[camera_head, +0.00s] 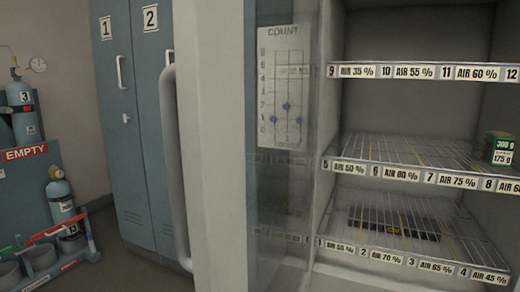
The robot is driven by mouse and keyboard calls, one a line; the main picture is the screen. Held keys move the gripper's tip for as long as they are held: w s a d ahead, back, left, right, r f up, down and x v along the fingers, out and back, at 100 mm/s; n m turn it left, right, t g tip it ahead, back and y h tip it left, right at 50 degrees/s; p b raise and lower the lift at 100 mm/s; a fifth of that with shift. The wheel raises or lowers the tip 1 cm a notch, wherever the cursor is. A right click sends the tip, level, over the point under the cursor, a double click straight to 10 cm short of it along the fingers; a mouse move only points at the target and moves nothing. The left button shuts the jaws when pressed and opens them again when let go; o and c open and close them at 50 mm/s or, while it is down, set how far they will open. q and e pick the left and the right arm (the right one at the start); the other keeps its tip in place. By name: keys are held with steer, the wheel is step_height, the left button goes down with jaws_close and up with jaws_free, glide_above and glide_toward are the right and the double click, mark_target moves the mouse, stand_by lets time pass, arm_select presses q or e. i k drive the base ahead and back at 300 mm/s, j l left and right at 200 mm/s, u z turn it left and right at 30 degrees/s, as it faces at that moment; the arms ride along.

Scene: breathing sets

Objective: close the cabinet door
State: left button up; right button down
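The cabinet (413,78) stands on the right with its inside and wire shelves in view. Its door (217,150) is open and swung out toward me, seen nearly edge-on, with a light frame and a see-through pane (283,200). A long grey vertical handle (180,170) is on the door's left side. A sheet headed "COUNT" (283,88) with blue markers shows on or through the pane. Neither of my grippers is in view.
Blue lockers (135,110) marked 1 and 2 stand behind the door. At the left are a blue rack with an "EMPTY" sign (25,152), gas cylinders (61,196) and a carrier (45,256). A green box (499,148) sits on the cabinet's middle shelf.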

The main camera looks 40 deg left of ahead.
mark_target(202, 93)
steer(key=k+j, duration=0.1)
steer(key=j, duration=0.4)
steer(key=k+j, duration=0.1)
steer(key=j, duration=0.9)
steer(key=k+u, duration=0.05)
steer(key=k, duration=0.05)
